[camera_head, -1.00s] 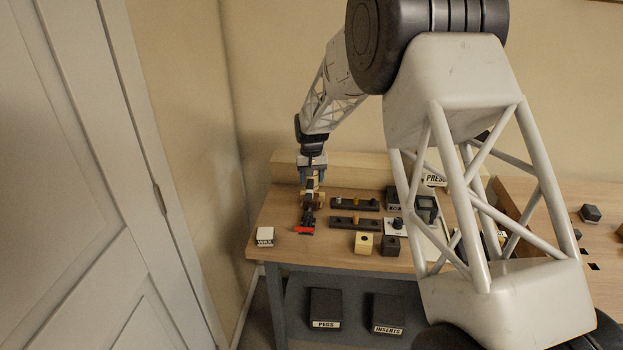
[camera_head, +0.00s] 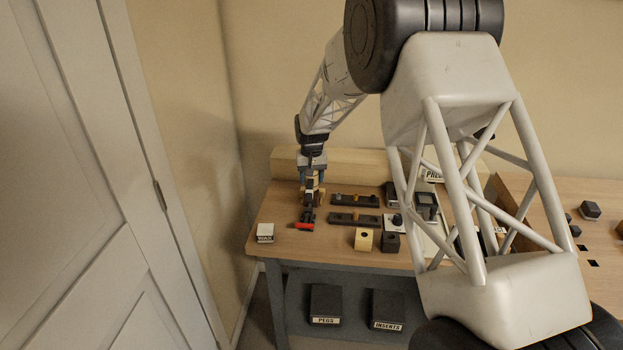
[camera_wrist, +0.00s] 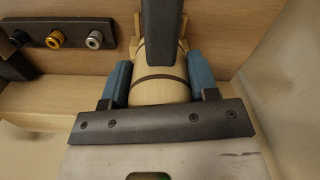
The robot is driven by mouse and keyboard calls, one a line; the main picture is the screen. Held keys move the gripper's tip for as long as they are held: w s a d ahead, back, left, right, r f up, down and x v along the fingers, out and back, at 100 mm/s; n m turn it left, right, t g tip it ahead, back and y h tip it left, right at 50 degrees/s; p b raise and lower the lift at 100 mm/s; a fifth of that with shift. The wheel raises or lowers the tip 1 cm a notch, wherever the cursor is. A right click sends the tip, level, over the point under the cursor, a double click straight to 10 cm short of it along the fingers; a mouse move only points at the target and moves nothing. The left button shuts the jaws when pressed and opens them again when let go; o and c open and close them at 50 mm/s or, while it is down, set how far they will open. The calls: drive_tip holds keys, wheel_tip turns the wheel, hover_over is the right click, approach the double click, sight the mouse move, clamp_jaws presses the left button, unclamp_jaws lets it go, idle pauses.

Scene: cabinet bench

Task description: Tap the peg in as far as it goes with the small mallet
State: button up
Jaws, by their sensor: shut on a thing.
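My gripper (camera_head: 312,182) is at the back left of the bench, pointing down. In the wrist view, its two blue fingers (camera_wrist: 160,84) are shut on a pale wooden cylinder with dark bands (camera_wrist: 160,92), which looks like part of the small mallet. A dark bar (camera_wrist: 162,35) crosses in front of the cylinder; its far end is out of view. A dark piece with a red front (camera_head: 304,226) lies just in front of the gripper. A gold peg (camera_wrist: 53,38) and a silver peg (camera_wrist: 94,39) stand in a dark rack. I cannot tell which peg is meant.
Two dark racks, a rear one (camera_head: 345,200) and a front one (camera_head: 342,218), stand right of the gripper. A wooden block with a hole (camera_head: 364,241) and a dark block (camera_head: 390,243) are in front. A wax block (camera_head: 265,233) sits front left. A wooden ledge (camera_head: 285,163) runs behind.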

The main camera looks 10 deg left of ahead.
drive_tip(key=shift+r, duration=0.5)
drive_tip(key=shift+r, duration=0.2)
drive_tip(key=shift+f, duration=1.1)
drive_tip(key=shift+r, duration=1)
drive_tip(key=shift+r, duration=2.55)
